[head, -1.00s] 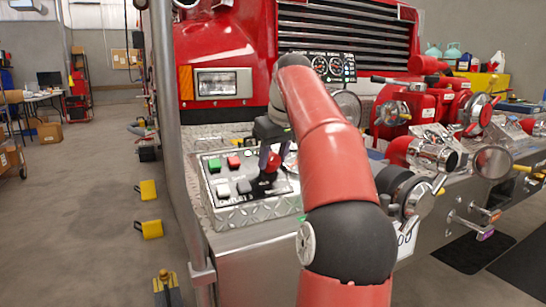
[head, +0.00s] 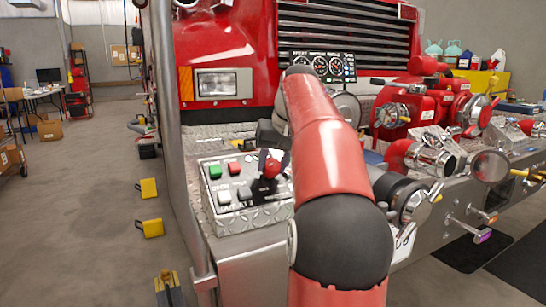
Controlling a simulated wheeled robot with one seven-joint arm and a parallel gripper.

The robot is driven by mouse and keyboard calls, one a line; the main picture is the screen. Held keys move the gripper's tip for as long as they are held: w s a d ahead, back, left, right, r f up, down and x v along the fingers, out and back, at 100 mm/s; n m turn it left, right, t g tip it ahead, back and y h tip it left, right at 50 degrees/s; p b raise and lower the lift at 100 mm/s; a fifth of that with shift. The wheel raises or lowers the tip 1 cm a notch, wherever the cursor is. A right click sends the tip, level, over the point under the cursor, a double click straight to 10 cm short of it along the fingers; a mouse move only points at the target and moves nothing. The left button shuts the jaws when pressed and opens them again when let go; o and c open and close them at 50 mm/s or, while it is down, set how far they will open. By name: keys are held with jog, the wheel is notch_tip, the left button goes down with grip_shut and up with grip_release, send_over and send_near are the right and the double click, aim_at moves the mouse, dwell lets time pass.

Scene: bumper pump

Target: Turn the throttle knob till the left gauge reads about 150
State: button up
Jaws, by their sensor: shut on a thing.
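The control box (head: 250,220) is a diamond-plate box with a sloped panel of green, red and white buttons on the bumper. A red throttle knob (head: 270,168) sits at the panel's upper right. My gripper (head: 272,175) is at the knob with its dark fingers close around it, shut on it; my arm hides part of the fingers and the panel's right side.
Red valves and chrome fittings (head: 430,150) crowd the bumper right of my arm. A vertical metal post (head: 172,150) stands left of the box. Yellow blocks (head: 148,188) lie on the floor at left, where the floor is mostly open.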

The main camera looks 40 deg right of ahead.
jog(key=m+p, duration=0.2)
jog(key=m, duration=0.3)
jog(key=shift+r+t, duration=0.1)
jog(key=shift+t, duration=0.3)
jog(key=m, duration=0.5)
jog(key=shift+s+m+t+p, duration=0.1)
jog(key=shift+m+t+p, duration=0.2)
jog(key=shift+m+t, duration=0.1)
jog(key=m, duration=0.5)
jog(key=shift+t, duration=0.3)
jog(key=m, duration=0.6)
jog(key=shift+s+f+t+h, duration=0.1)
jog(key=shift+f+t+h, duration=0.15)
jog(key=shift+t+h, duration=0.05)
jog(key=o, duration=1)
jog(key=shift+c, duration=0.2)
